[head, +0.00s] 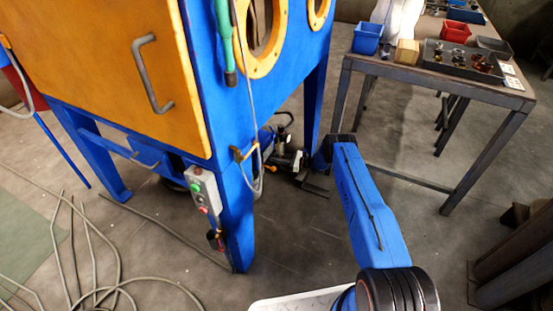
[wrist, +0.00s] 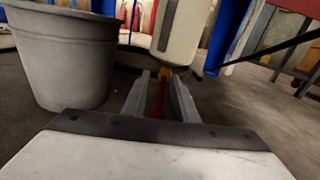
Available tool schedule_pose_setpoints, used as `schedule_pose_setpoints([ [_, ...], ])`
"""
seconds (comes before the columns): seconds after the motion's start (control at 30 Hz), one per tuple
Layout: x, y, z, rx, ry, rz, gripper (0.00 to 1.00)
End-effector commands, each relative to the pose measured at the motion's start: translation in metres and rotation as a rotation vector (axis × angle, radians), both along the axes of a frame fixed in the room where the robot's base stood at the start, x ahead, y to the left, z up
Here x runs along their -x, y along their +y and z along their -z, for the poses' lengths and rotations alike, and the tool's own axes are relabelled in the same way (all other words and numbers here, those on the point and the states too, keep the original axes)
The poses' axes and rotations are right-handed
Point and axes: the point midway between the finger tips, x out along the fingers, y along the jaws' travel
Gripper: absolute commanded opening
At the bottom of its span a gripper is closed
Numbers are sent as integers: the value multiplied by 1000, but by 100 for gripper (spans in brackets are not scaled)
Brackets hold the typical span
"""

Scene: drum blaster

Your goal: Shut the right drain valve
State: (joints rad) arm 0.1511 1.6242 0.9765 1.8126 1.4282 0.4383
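In the wrist view a red lever (wrist: 158,99) runs between the fingers of my gripper (wrist: 162,78), pointing toward the camera. A yellow-brass valve body (wrist: 167,73) shows at its far end, below a pale cylindrical vessel (wrist: 183,30). My gripper is open, one finger on each side of the lever, with a gap visible. I cannot tell whether either finger touches it. In the head view my gripper (head: 314,189) is low, near the floor beside the blue cabinet (head: 237,215). The valve is too small to make out there, and I cannot tell which valve this is.
A grey bucket (wrist: 62,55) stands close on the left in the wrist view. Blue legs stand around the vessel. A workbench (head: 440,82) with trays is at right in the head view. Hoses (head: 85,260) lie on the floor at left; the floor between cabinet and bench is mostly clear.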

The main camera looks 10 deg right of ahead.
Motion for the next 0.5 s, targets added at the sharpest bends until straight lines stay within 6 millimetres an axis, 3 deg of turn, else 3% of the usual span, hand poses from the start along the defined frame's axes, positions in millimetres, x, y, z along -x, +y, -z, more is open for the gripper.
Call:
schedule_pose_setpoints([
  [0.07, 0, 0, 0, 0, 0, 0, 23],
  [0.17, 0, 0, 0, 0, 0, 0, 0],
  [0.5, 1, -1, 2, 3, 1, 1, 0],
])
